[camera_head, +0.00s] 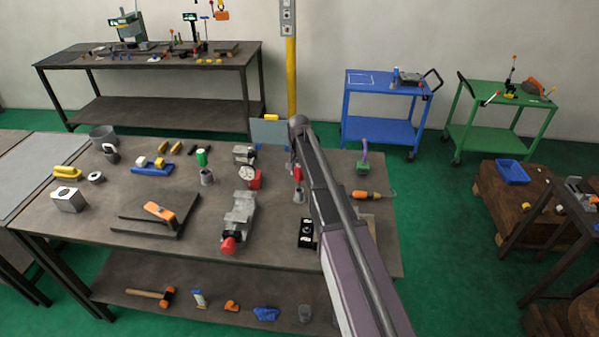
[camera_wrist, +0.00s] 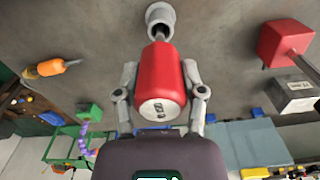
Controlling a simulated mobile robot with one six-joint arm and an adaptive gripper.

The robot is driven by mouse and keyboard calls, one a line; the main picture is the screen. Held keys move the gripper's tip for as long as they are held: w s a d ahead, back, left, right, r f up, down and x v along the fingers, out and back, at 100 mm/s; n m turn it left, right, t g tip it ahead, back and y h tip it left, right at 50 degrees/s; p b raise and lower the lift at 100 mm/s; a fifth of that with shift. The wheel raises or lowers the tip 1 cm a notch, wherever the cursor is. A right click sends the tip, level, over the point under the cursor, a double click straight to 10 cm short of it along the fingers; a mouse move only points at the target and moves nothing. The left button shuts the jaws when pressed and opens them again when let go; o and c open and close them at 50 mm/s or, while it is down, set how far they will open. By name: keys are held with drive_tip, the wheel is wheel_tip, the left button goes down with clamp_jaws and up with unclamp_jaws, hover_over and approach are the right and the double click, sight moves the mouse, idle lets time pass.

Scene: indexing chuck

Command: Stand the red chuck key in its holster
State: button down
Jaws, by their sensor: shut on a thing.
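The red chuck key (camera_wrist: 168,82) has a thick red handle, held between the two fingers of my gripper (camera_wrist: 160,72) in the wrist view. Its far end points at a grey round holster (camera_wrist: 161,12) with a dark opening. I cannot tell whether the key's tip is inside the opening or just over it. In the head view the red key (camera_head: 298,174) shows upright above the grey holster (camera_head: 299,196), beside my arm. My fingers are mostly hidden there behind my arm.
A similar grey cup (camera_head: 207,177) with a green-handled tool stands to the left. An orange-handled screwdriver (camera_head: 368,194) lies to the right.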

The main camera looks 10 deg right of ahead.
drive_tip(key=shift+f+b, duration=0.7)
drive_tip(key=shift+f, duration=0.1)
drive_tip(key=shift+c, duration=0.5)
unclamp_jaws()
drive_tip(key=shift+r, duration=0.15)
wheel_tip(320, 180, up, 12)
drive_tip(key=p, duration=1.1)
drive_tip(key=shift+f+p, duration=0.25)
drive_tip(key=shift+p, duration=0.1)
drive_tip(key=shift+s, duration=0.1)
idle(0.4)
drive_tip(key=s+f+n+b, duration=0.1)
drive_tip(key=s+f+b, duration=0.2)
drive_tip(key=s, duration=0.6)
drive_tip(key=s+f+n+b, duration=0.2)
drive_tip(key=s+f+b, duration=0.1)
drive_tip(key=s, duration=0.7)
drive_tip(key=s+f+n+b, duration=0.2)
drive_tip(key=s+f+b, duration=0.1)
drive_tip(key=s, duration=0.7)
drive_tip(key=shift+d, duration=0.15)
